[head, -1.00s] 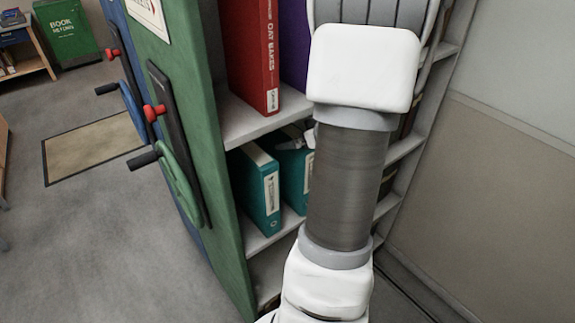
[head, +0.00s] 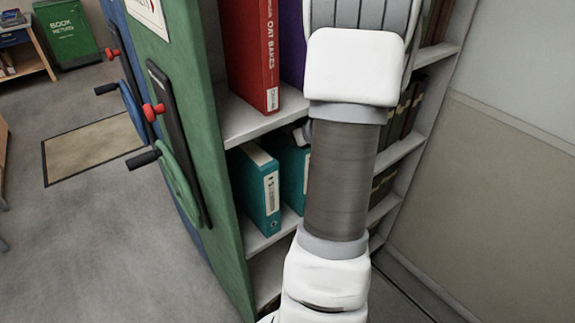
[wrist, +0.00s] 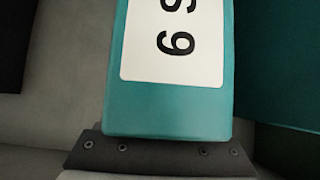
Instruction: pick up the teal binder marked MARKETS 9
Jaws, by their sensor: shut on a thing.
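In the wrist view a teal binder (wrist: 168,118) fills the middle, with a white label whose visible end reads "S 9". The dark bolted part of my gripper (wrist: 160,158) lies across its lower end, and my gripper is shut on this binder. In the head view two teal binders stand upright on a shelf: a left one (head: 257,192) with its labelled spine in view, and a right one (head: 292,172) partly behind my arm. My arm hides most of the gripper there. The held binder appears to be the right one, though its label is unreadable there.
Another teal surface (wrist: 282,60) is close on the right in the wrist view. A red binder (head: 255,55) and a purple one (head: 293,42) stand on the shelf above. The green shelf end panel (head: 185,130) with crank handles is on the left. Open floor (head: 90,240) lies beyond it.

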